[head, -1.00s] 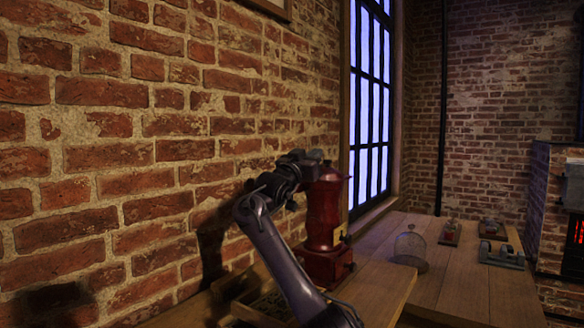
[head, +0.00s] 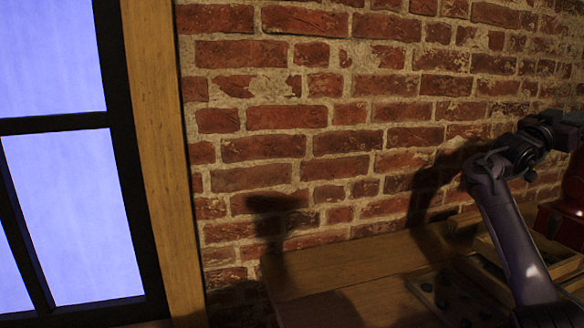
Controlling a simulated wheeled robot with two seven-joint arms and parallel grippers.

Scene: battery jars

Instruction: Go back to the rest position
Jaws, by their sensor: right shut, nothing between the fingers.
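My right gripper (head: 568,122) shows at the right edge of the head view, at the end of my dark grey arm that rises from the bottom right. It is shut and holds nothing. It is raised above the wooden worktop (head: 345,258), in front of the brick wall. My left gripper is not in view.
A dark red device (head: 566,222), cut off by the right edge, stands on the worktop below my right gripper. Beside it is a wooden tray (head: 488,246) with dark small items. A barred window (head: 70,190) fills the left side. The worktop's left part looks clear.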

